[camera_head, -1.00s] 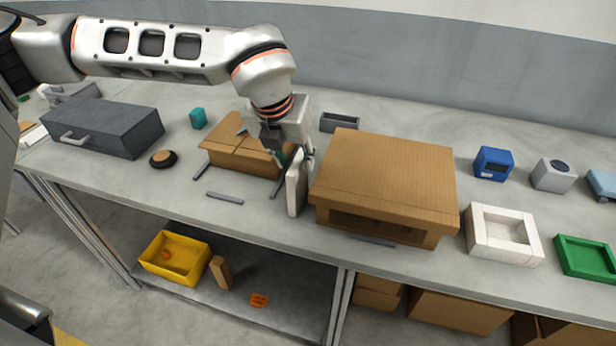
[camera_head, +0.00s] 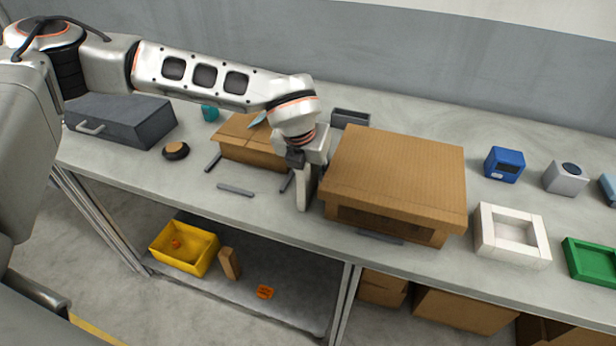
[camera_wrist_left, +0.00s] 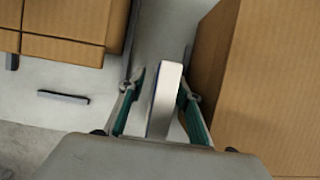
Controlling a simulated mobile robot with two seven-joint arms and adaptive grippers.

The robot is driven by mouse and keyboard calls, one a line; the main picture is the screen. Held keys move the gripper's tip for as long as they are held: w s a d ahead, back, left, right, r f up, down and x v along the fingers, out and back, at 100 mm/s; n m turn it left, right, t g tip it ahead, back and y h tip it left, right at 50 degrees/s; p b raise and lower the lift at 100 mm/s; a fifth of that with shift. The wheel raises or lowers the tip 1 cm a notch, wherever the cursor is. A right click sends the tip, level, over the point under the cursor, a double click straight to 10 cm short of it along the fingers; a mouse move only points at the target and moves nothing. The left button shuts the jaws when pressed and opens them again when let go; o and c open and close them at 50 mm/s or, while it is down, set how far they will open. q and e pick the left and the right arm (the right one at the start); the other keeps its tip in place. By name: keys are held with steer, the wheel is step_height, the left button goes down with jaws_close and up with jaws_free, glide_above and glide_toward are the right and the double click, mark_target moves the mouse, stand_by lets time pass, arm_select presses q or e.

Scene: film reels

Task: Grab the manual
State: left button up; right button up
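The manual appears to be the thin white slab (camera_head: 304,190) standing upright near the table's front edge, between two cardboard boxes. My left gripper (camera_head: 302,165) points down over it in the head view. In the left wrist view the slab's pale narrow edge (camera_wrist_left: 164,95) lies between the two teal-lined fingers of the left gripper (camera_wrist_left: 161,90). The fingers are apart, one on each side of the slab. A gap shows on the left side; whether the right finger touches is hard to tell. My right gripper is not in view.
A large cardboard box (camera_head: 395,170) stands close on the right, and a smaller open box (camera_head: 250,150) on the left. A grey bar (camera_head: 236,190) lies at the front left. A white tray (camera_head: 490,240) and a green tray (camera_head: 575,265) sit further right.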

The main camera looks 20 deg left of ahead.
arm_select(q)
jaws_close()
steer(key=shift+r, duration=0.1)
